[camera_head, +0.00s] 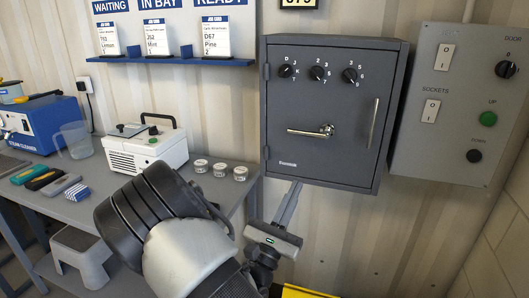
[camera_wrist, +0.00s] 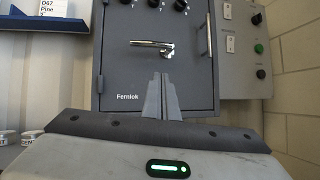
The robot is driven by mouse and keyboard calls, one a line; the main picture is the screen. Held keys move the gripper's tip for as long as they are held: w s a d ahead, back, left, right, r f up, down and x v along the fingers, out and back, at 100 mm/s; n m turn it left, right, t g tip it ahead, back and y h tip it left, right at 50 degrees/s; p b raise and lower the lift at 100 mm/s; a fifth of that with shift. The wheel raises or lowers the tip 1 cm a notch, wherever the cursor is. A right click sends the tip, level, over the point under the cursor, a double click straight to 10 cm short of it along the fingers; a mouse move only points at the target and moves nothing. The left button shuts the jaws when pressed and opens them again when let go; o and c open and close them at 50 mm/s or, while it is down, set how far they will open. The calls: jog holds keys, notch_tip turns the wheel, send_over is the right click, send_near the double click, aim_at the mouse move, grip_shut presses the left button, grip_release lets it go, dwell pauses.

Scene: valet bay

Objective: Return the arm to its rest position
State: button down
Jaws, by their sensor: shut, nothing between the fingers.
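My gripper (camera_head: 294,188) is below the front of a dark grey key safe in the head view. Its two fingers are together with nothing between them. In the wrist view the closed fingers (camera_wrist: 161,82) point up toward the safe door, below its lever handle. The grey safe (camera_head: 336,110) hangs on the wall with its door shut. Three dials and a lever handle (camera_head: 311,133) are on the door. Whether the fingertips touch the safe cannot be told. My arm fills the lower middle of the head view.
A grey control panel (camera_head: 455,110) is right of the safe. A workbench (camera_head: 110,190) at left holds a white machine (camera_head: 147,148), a blue steam cleaner (camera_head: 38,123), several small tins and brushes. A blue card shelf (camera_head: 172,61) is above it. A step stool (camera_head: 82,255) stands below.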

jog(key=s+d+r+m+g+h, duration=0.1)
jog(key=s+d+m+g+h, duration=0.2)
jog(key=s+d+m+g, duration=0.35)
jog(key=s+d+r+m+g+h, duration=0.1)
jog(key=s+d+m+g+h, duration=0.15)
jog(key=d+m+g, duration=0.55)
jog(key=s+d+f+m+g+y, duration=0.1)
jog(key=s+f+m+g+y, duration=0.3)
jog(key=s+m+g+y, duration=0.55)
jog(key=s+a+r+m+t+y, duration=0.25)
jog(key=a+r+t+y, duration=0.2)
jog(key=a, duration=0.25)
jog(key=s+a+r+m+t+y, duration=0.1)
jog(key=s+a+r+t+y, duration=0.2)
jog(key=a+t+y, duration=0.25)
notch_tip(320, 180, up, 15)
jog(key=p, duration=1.5)
jog(key=shift+s+a, duration=0.2)
jog(key=shift+a, duration=0.05)
